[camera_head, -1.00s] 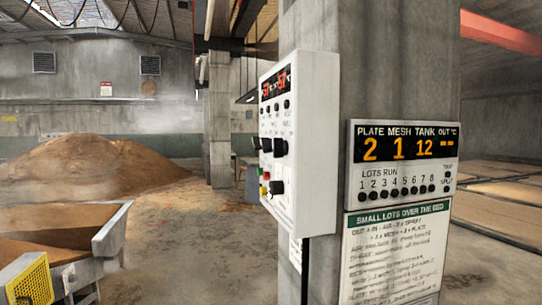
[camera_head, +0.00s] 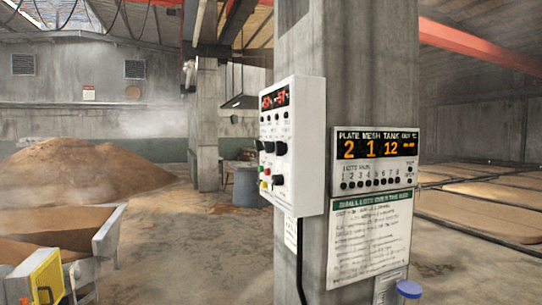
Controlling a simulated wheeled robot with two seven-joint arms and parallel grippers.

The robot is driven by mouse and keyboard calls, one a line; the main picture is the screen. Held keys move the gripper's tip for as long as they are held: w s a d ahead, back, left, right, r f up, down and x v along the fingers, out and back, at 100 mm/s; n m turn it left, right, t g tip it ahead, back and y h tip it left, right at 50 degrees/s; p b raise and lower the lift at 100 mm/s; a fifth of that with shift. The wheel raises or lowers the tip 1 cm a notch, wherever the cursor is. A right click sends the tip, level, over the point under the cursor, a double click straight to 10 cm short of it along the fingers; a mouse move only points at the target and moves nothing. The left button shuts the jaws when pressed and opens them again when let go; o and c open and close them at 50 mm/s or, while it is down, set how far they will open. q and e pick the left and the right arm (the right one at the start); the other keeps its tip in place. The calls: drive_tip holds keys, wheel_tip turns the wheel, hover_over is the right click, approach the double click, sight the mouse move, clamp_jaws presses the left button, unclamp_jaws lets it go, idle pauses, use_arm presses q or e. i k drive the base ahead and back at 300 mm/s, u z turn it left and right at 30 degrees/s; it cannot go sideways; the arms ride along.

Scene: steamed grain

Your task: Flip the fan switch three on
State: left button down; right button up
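A white control box (camera_head: 305,150) is mounted on the left face of a concrete pillar. It has a red digital display (camera_head: 275,98) at the top, small dark switches below it, larger black knobs (camera_head: 280,148) in the middle, and yellow, green and red buttons near a black knob (camera_head: 278,180) lower down. The box is seen at an angle, and its labels are too small to read, so I cannot tell which control is fan switch three. Neither of my grippers is in view.
The concrete pillar (camera_head: 300,50) carries a display board (camera_head: 376,155) reading 2, 1, 12 and a text sheet (camera_head: 369,236). A blue-lidded container (camera_head: 408,289) is at the bottom. A metal trough (camera_head: 108,232) and yellow guard (camera_head: 47,278) stand left. Open floor (camera_head: 190,240) lies between.

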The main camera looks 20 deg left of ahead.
sight(281, 148)
drive_tip(key=u, duration=0.2)
drive_tip(key=i, duration=1.25)
drive_tip(key=z, duration=0.05)
